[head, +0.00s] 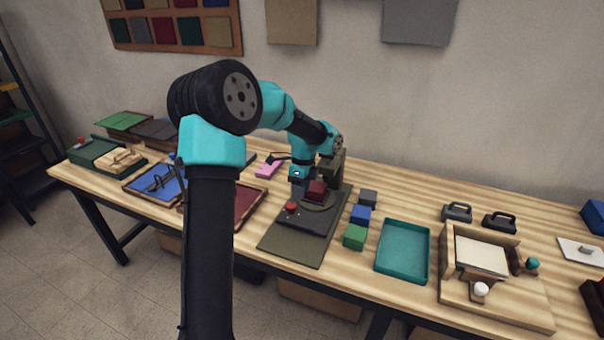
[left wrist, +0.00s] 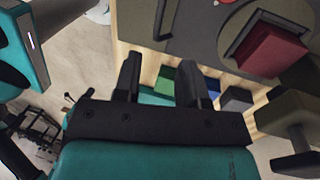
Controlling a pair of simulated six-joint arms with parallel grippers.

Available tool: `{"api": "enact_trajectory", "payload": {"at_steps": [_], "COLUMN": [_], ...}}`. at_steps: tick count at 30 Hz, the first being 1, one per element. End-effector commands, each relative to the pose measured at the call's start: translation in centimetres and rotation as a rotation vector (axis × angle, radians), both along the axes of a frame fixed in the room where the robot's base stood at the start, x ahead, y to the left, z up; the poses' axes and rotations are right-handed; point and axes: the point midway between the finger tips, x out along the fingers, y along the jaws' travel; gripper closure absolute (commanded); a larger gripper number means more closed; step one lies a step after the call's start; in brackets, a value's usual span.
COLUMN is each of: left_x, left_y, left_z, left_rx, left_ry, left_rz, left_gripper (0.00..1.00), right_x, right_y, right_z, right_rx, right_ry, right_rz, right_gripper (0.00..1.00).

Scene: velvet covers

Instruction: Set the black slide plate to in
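The black slide plate (head: 283,221) lies on the olive-grey base board (head: 287,248) of the middle station in the head view. A red knob (head: 291,207) stands on it, and a dark red block (head: 317,188) sits behind on a round olive support. My left gripper (head: 298,192) hangs over this station, close to the knob and block; I cannot tell whether it touches anything. In the left wrist view its two fingers (left wrist: 159,62) stand apart with nothing between them. The red block (left wrist: 272,50) shows there at upper right. My right gripper is not in view.
Grey, blue (head: 360,214) and green (head: 354,236) blocks stand right of the board, beside a teal tray (head: 402,250). A wooden fixture (head: 497,290) stands farther right. A dark red tray (head: 247,203) and blue tray (head: 155,184) lie left. My left arm hides part of the table.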

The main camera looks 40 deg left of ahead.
Motion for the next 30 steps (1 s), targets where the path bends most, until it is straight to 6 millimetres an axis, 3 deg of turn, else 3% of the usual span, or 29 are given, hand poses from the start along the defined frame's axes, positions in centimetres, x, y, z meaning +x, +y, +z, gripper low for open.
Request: {"api": "enact_trajectory", "payload": {"at_steps": [3,10,30], "left_x": [0.5,1.0,1.0], "left_y": [0.1,0.4,-0.1], "left_z": [2.3,5.1,4.9], "left_rx": [0.001,0.0,-0.01], "left_ry": [-0.003,-0.002,0.001], "left_rz": [-0.001,-0.001,0.017], "left_gripper": [0.62,0.62,0.62], "right_x": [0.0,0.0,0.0], "right_y": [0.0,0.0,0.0], "right_z": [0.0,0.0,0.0], "right_rx": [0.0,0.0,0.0], "right_ry": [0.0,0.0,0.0], "right_rz": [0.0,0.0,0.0], "right_gripper": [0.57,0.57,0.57]}}
